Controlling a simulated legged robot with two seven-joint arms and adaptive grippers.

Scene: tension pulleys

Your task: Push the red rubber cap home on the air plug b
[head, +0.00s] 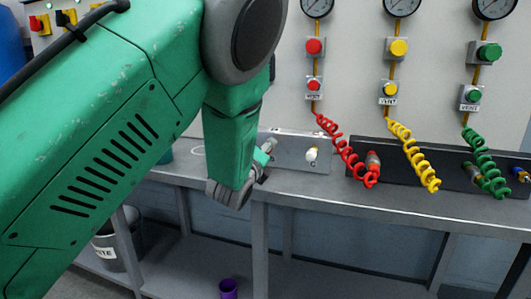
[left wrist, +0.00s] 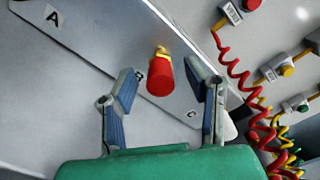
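The red rubber cap (left wrist: 160,78) sits on a brass-coloured air plug (left wrist: 161,51) on the grey plate (left wrist: 85,75) with letters A and C readable. The letter beside the cap is partly hidden, so b is not clearly readable. How far the cap is seated cannot be told. My left gripper (left wrist: 160,80) is open, with one finger on each side of the cap and a gap on both sides. In the head view my left gripper (head: 263,158) is at the plate (head: 290,140), and my arm hides the cap. My right gripper is not in view.
A pale-tipped plug (head: 312,154) stands by letter C. Red (head: 340,148), yellow (head: 413,155) and green (head: 484,160) coiled hoses hang to the right above the grey bench (head: 400,208). A purple cup (head: 228,288) and a labelled bucket (head: 110,250) are below.

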